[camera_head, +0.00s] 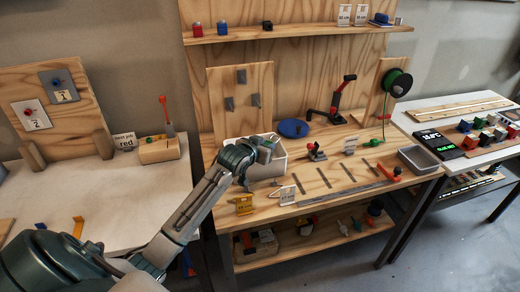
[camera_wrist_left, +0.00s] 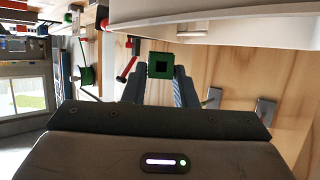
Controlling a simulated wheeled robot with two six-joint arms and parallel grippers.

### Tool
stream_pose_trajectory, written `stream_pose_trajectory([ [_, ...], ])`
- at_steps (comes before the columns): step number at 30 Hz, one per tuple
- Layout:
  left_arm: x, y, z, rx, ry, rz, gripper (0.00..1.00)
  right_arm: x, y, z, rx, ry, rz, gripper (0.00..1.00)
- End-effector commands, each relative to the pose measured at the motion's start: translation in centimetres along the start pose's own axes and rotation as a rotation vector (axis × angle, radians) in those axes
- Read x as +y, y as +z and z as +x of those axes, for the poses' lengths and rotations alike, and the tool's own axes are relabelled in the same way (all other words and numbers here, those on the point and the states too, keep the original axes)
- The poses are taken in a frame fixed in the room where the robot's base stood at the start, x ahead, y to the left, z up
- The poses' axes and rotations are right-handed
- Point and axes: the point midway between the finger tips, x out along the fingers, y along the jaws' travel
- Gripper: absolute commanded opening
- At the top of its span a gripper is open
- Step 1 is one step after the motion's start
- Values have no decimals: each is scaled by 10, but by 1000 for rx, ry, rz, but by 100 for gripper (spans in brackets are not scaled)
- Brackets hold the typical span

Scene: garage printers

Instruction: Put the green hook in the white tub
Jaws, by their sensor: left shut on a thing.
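The white tub (camera_head: 280,165) stands on the middle wooden workbench, partly hidden behind my left gripper (camera_head: 264,148), which is over its near left side. In the left wrist view the tub (camera_wrist_left: 225,20) shows as a large white shape along the top. My left gripper is shut on the green hook (camera_wrist_left: 160,65), whose end shows as a green block with a dark square centre between the fingertips. The hook appears to be held above the bench, apart from the tub wall. In the head view the hook is too small to make out clearly. My right gripper is out of view.
Grey hooks (camera_head: 229,104) hang on the board behind the tub. A blue disc (camera_head: 293,128) and a red and black stand (camera_head: 332,102) are to its right. A yellow holder (camera_head: 243,205) is at the bench's front edge. A grey tray (camera_head: 418,159) stands at the right end.

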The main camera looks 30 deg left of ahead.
Motion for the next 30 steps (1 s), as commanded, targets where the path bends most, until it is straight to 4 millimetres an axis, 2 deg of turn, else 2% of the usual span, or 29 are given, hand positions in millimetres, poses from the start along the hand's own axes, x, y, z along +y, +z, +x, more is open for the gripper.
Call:
stream_pose_trajectory([
  [1,-9,-1,1,-3,-2,3,3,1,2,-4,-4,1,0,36],
  [5,-20,1,3,-1,0,0,3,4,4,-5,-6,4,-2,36],
  [14,-21,31,16,-2,0,-1,3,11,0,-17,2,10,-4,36],
  [21,-21,34,17,0,0,0,3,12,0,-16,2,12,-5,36],
  [22,-21,35,17,-1,0,0,31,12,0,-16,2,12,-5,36],
  [24,-21,34,17,-1,0,0,45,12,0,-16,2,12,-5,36],
  [30,-21,34,17,0,1,0,47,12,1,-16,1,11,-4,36],
])
